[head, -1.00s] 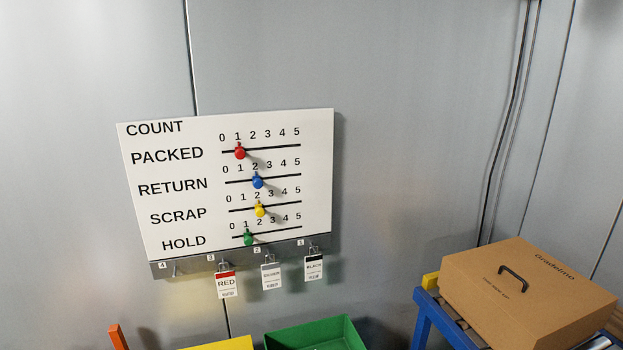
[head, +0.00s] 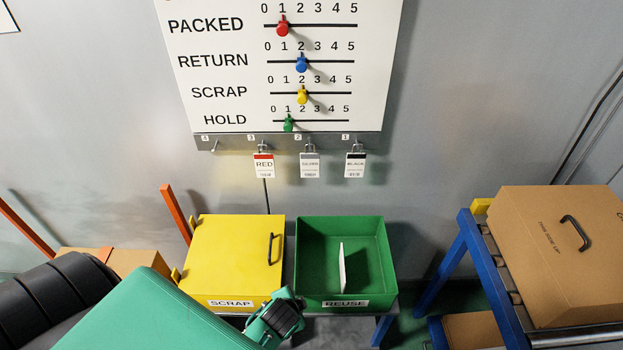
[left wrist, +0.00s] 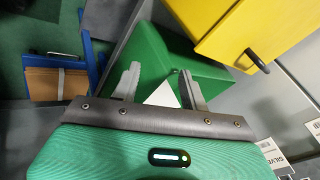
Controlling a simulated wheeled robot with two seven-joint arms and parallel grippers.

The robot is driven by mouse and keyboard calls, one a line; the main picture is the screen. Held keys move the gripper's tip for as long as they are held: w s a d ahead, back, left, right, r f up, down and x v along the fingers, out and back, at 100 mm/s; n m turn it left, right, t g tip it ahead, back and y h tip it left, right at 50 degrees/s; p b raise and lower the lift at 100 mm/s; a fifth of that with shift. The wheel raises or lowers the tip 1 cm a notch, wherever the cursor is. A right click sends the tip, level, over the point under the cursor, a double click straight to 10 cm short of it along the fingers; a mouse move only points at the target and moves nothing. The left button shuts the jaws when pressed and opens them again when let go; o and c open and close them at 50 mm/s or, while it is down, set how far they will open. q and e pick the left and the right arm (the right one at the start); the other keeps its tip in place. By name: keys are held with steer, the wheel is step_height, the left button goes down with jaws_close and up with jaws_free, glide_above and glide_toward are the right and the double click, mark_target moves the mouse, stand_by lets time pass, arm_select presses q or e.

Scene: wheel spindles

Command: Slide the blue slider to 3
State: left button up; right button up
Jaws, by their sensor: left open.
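The blue slider (head: 302,63) sits on the RETURN row of the white count board (head: 230,75), under the 2 of its 0 to 5 scale. The red slider (head: 283,27) above is at 1, the yellow slider (head: 302,95) is at 2 and the green slider (head: 288,124) is at 1. My left gripper (left wrist: 160,82) is open and empty in the left wrist view, its fingers over the green bin (left wrist: 160,55). It is well below the board and apart from the sliders. In the head view my left arm comes in low, its fingers not clearly visible. My right gripper is not in view.
A yellow SCRAP box (head: 232,255) and the green REUSE bin (head: 309,235), with a thin white plate (head: 342,268) in it, stand below the board. Hanging tags (head: 310,165) are under it. A cardboard box (head: 530,230) stands on a blue-framed stand at right.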

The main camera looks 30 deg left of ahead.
arm_select(q)
steer(key=w+a+r+m+t+y, duration=0.2)
steer(key=w+r+m, duration=0.1)
steer(key=w+r, duration=0.35)
steer(key=m+t+y+p, duration=0.2)
steer(key=m+t+y, duration=0.7)
steer(key=m, duration=1.1)
glide_toward(301, 69)
steer(key=w+a+p, duration=0.1)
steer(key=w+a+r+t+h+p, duration=0.1)
steer(key=w+a, duration=0.1)
steer(key=w+a+r+t+p, duration=0.1)
steer(key=w+p, duration=0.1)
steer(key=shift+w+a+r+h, duration=0.15)
steer(key=shift+w+r+h, duration=0.05)
steer(key=shift+r+h, duration=0.1)
steer(key=shift+w+a+r, duration=0.1)
steer(key=shift+w+a, duration=0.2)
steer(key=shift+w, duration=0.15)
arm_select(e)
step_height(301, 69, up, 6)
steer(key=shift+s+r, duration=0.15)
